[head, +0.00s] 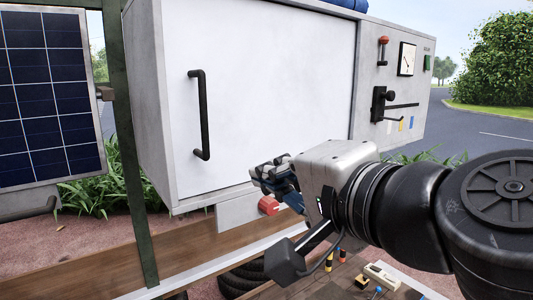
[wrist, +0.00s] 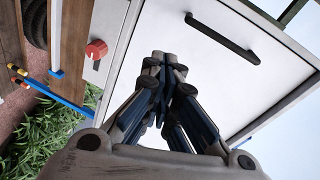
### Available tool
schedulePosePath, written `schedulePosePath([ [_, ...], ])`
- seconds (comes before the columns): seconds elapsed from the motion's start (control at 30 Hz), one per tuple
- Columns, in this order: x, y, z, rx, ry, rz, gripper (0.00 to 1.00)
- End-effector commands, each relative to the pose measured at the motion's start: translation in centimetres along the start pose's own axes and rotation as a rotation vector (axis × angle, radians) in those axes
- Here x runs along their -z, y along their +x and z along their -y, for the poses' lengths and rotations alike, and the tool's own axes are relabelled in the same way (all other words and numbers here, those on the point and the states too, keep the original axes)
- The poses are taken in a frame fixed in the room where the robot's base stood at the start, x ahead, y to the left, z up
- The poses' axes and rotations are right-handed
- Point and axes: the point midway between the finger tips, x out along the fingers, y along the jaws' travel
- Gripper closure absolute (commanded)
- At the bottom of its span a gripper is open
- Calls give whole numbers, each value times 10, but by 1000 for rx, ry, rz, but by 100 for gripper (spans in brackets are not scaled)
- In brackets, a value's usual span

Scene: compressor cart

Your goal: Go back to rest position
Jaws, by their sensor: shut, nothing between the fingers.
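My gripper (head: 272,180) is in front of the lower part of a white cabinet door (head: 265,80) in the head view. In the wrist view, my gripper (wrist: 164,58) points at the same door (wrist: 215,75), its fingers together and empty. The door looks closed and has a black bar handle (head: 201,115). The handle also shows in the wrist view (wrist: 222,38), apart from the fingertips. A red knob (head: 268,205) sits just below the gripper in the head view, and left of the fingers in the wrist view (wrist: 96,49).
A panel with a red-topped lever (head: 383,50), a gauge (head: 407,58) and a black latch (head: 381,104) is at the right. A green post (head: 131,150) and solar panel (head: 45,95) stand at the left. Tools (head: 381,276) lie on the wooden deck below.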

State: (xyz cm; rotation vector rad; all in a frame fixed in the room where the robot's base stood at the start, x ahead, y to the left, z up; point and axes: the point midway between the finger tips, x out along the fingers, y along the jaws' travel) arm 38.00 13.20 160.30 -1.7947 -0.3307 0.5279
Motion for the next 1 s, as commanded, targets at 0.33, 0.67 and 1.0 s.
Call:
schedulePosePath([
  [0.33,-45,-37,-266,-569,-572,249,100],
  [0.67,-49,-109,-400,-927,-866,484,100],
  [1.0,-47,-116,-407,-956,-890,505,100],
])
